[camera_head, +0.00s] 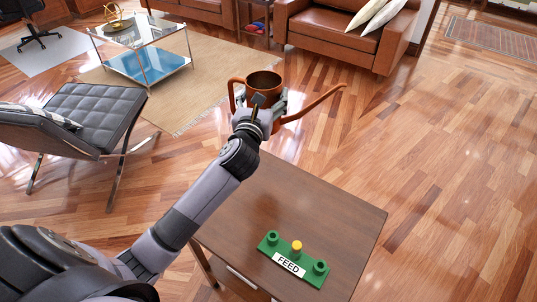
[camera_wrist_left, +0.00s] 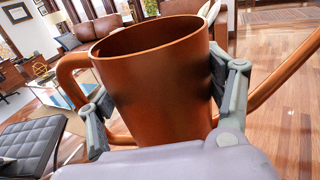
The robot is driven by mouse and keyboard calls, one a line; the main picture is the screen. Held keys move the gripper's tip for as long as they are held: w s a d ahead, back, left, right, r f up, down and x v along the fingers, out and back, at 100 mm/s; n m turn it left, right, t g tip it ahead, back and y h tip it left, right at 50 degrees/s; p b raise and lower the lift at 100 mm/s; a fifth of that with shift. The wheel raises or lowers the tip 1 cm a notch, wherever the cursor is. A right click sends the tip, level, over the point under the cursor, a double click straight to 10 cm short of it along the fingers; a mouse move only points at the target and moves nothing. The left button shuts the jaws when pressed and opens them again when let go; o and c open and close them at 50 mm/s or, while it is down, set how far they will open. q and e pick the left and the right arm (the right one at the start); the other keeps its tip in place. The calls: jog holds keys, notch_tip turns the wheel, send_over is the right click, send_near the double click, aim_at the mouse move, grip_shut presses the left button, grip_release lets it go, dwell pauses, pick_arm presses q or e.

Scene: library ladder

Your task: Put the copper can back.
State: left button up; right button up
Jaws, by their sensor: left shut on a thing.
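The copper can (camera_head: 264,83) is a watering can with a handle at its left and a long spout to its right in the head view. My left gripper (camera_head: 262,103) is shut on its body and holds it upright, over or near the far end of the wooden table (camera_head: 330,205). In the left wrist view the can (camera_wrist_left: 150,80) fills the middle, with the fingers of my left gripper (camera_wrist_left: 165,105) on both sides of it. I cannot tell whether its base touches anything. My right gripper is in neither view.
A green block (camera_head: 289,268) with a "FEED" label, a yellow peg and two green round posts stands on the table's near part. The tabletop between it and the can is clear. A black chair (camera_head: 95,115) is at left, a glass table (camera_head: 150,60) behind.

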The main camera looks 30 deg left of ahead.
pick_arm(q)
notch_tip(320, 180, down, 19)
jog(key=b, duration=0.6)
jog(key=shift+s, duration=0.2)
jog(key=shift+f, duration=0.1)
jog(key=shift+f+b, duration=0.1)
jog(key=shift+b, duration=0.25)
jog(key=o, duration=1.3)
jog(key=shift+s+f, duration=0.1)
